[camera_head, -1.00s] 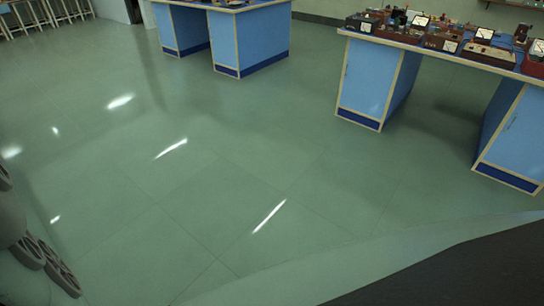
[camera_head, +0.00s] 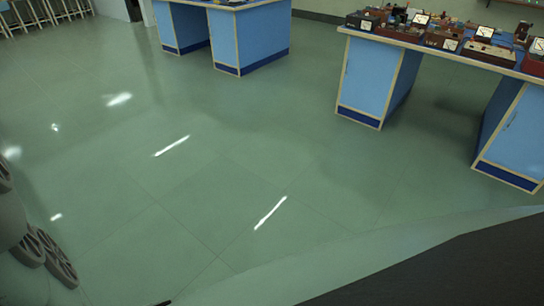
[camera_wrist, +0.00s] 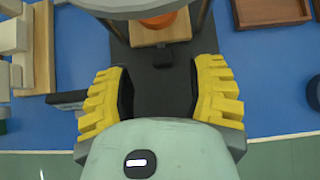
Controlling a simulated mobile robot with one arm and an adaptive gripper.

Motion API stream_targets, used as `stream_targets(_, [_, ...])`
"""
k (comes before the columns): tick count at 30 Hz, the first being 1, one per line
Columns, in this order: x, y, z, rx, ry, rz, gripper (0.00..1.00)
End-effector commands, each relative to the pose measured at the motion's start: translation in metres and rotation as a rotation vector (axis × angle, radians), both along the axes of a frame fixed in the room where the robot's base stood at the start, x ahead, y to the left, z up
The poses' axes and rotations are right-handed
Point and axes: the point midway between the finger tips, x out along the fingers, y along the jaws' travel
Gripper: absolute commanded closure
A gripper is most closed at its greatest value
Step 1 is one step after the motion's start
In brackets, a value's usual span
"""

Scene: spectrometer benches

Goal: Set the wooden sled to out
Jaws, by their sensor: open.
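In the wrist view, a light wooden block (camera_wrist: 178,31), which looks like the wooden sled, sits on a black base or track (camera_wrist: 160,92). A small black knob or stub (camera_wrist: 162,59) is at its near side. An orange round part (camera_wrist: 159,20) rises from the block, and a grey rounded rim (camera_wrist: 130,4) above hides its far part. My gripper (camera_wrist: 162,95) is open, its yellow padded fingers on either side of the black base, on the near side of the knob. Nothing is between the fingers except the base seen below. I cannot tell their height above it.
Wooden pieces (camera_wrist: 15,40) lie left on the blue bench top (camera_wrist: 270,90); a brown wooden tray (camera_wrist: 270,12) is at upper right. The bench's near edge shows below. In the head view, a bench with instruments (camera_head: 440,48) stands at right, and green floor (camera_head: 220,150) lies clear.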

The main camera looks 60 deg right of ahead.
Motion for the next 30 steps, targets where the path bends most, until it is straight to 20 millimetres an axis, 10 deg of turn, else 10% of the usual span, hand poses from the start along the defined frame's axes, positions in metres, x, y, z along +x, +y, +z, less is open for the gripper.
stream_targets(30, [0.004,0.033,-0.033,0.000,-0.003,-0.003,0.45])
